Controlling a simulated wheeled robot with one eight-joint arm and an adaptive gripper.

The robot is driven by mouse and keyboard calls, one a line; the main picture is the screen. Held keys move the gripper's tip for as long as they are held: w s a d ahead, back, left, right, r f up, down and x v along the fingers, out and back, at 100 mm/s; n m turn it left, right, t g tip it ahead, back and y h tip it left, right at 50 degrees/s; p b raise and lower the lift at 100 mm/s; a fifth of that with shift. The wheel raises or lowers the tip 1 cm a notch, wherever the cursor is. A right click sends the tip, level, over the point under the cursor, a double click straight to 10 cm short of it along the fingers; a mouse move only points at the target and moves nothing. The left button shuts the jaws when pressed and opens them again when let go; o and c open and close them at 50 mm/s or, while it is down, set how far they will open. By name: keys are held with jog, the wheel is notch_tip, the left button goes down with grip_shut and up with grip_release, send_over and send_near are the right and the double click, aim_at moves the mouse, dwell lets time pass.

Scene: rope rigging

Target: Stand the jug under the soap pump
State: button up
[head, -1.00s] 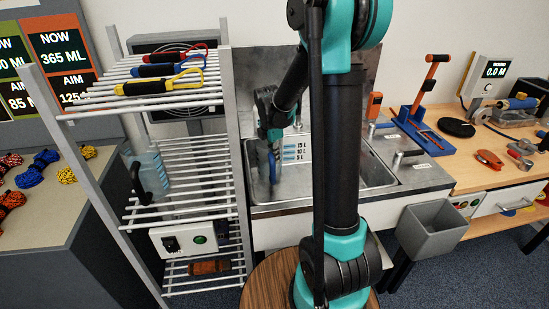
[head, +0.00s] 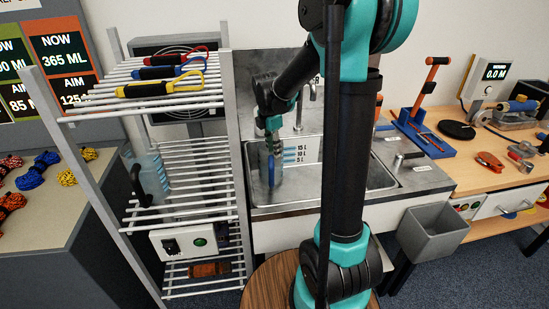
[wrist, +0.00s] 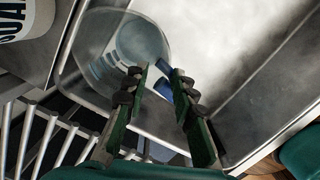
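A clear jug (head: 277,185) with a blue handle (head: 270,168) hangs below my gripper (head: 272,148) at the left of the sink. The jug's round rim and base (wrist: 140,42) show beyond the fingers. The jug looks roughly upright; whether its base touches the sink is unclear. A white container with black lettering (wrist: 18,18), perhaps the soap, shows at the top left of the wrist view. I cannot make out the pump.
A wire rack (head: 233,170) stands close left of the sink, with another black-handled clear jug (head: 152,172) on its middle shelf. The sink (head: 375,187) has a tap (head: 299,115) behind. A grey bin (head: 433,230) hangs at its right front. The basin's right side is clear.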

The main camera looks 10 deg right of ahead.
jog(key=r, duration=0.6)
jog(key=shift+s+a+r, duration=0.15)
jog(key=shift+a+r, duration=0.2)
